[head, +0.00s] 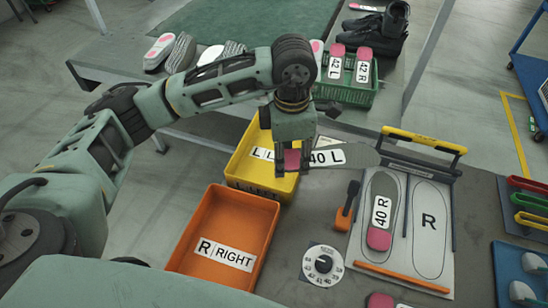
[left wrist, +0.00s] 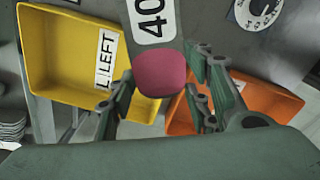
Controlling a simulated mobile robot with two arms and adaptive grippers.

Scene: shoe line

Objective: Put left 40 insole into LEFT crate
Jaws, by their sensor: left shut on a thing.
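My left gripper (head: 291,160) is shut on the pink heel end of the left 40 insole (head: 350,152). The insole is grey with a white "40 L" label, and its toe points right in the head view. The gripper is over the right side of the yellow LEFT crate (head: 243,187), with the insole reaching out past the crate over the table. In the left wrist view, the insole's pink heel (left wrist: 160,74) is between the fingers, and the yellow crate (left wrist: 62,98) lies to the left. My arm and gripper hide part of the crate. My right gripper is not in view.
The orange RIGHT crate (head: 190,253) stands in front of the yellow one. A board (head: 400,262) with a yellow handle holds the 40 R insole (head: 381,195). A numbered dial (head: 323,280) and a green basket of insoles (head: 365,95) are nearby.

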